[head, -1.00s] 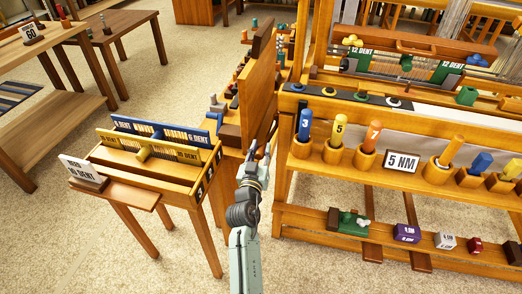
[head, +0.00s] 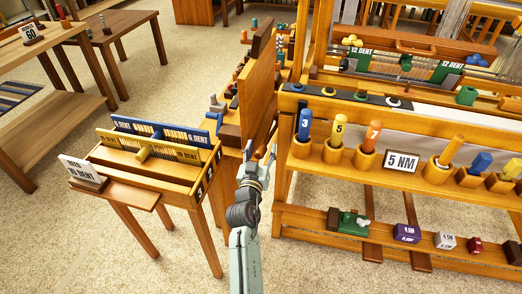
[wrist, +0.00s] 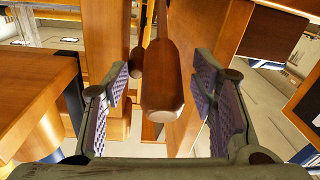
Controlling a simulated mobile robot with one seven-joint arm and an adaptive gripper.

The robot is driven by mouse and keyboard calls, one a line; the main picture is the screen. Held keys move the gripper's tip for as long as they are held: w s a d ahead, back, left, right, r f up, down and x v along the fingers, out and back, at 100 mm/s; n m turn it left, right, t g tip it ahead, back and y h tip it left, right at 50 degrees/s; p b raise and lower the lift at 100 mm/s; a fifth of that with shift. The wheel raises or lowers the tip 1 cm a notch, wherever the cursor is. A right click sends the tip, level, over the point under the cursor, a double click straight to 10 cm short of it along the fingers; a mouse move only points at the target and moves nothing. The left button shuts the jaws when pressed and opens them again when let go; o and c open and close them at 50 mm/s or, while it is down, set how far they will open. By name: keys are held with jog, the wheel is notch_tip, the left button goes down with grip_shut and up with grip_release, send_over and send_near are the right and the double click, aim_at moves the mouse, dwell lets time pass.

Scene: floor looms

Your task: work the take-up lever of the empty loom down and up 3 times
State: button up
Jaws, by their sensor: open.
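A brown wooden handle (wrist: 162,85) with a rounded, pale end fills the middle of the wrist view; it looks like the take-up lever's grip. My gripper (wrist: 161,88) is open, with one ridged finger pad on each side of the handle and visible gaps between. In the head view my gripper (head: 262,154) is beside the upright wooden panel (head: 258,95), at the left end of the loom (head: 285,140). The lever is mostly hidden there. I cannot tell from these frames whether this loom is the empty one.
A shelf of colored tools in wooden cups (head: 365,157) runs along the loom right of my gripper. A reed rack (head: 150,170) on a small table stands to the left, with a sign (head: 80,175) in front. Bare carpet lies at the lower left.

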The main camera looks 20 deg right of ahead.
jog(key=shift+b+v, duration=1.5)
jog(key=shift+v, duration=2)
